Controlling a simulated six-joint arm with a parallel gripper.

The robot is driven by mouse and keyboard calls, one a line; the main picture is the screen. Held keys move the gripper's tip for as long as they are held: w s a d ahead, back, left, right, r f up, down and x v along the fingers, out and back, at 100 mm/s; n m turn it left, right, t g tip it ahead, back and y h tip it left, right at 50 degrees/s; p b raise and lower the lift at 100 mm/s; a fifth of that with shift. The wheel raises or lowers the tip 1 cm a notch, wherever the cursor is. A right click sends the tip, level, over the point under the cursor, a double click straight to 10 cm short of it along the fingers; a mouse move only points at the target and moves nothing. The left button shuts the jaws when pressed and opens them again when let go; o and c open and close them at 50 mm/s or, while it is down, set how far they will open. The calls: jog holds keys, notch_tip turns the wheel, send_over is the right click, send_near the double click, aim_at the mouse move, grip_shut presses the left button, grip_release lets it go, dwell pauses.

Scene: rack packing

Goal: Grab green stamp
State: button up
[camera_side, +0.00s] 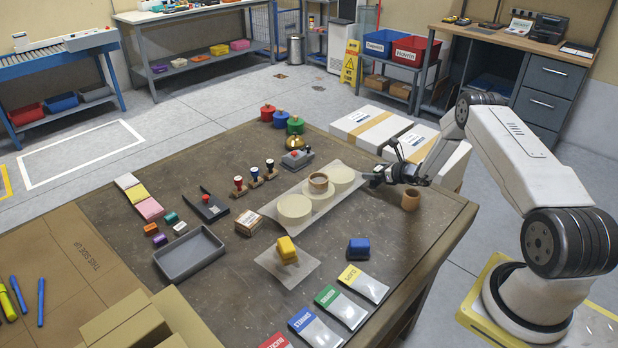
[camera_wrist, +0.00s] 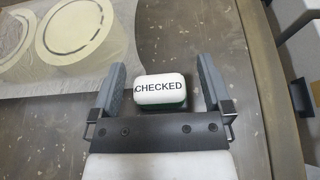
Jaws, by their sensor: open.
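In the wrist view, a small block with a white top lettered CHECKED and a green lower edge, the green stamp (camera_wrist: 160,92), is on the table. My gripper (camera_wrist: 160,66) is open around it, one finger on each side, with visible gaps. In the side view, my gripper (camera_side: 378,172) is low at the table's far right edge. The green stamp cannot be made out there; my gripper seems to hide it.
Pale discs (camera_side: 294,207) on a translucent sheet are left of my gripper. A brown cup-like cylinder (camera_side: 410,199) stands close to its right. White boxes (camera_side: 365,122) stand beyond the table.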

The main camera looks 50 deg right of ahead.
jog(key=shift+w+f, duration=0.15)
jog(key=shift+w, duration=0.35)
grip_shut()
dwell(0.3)
jog(key=shift+r, duration=0.8)
jog(key=s+a+r, duration=0.6)
jog(key=s+r, duration=0.5)
jog(key=s, duration=0.1)
jog(key=shift+a+r, duration=0.2)
jog(key=shift+a, duration=0.2)
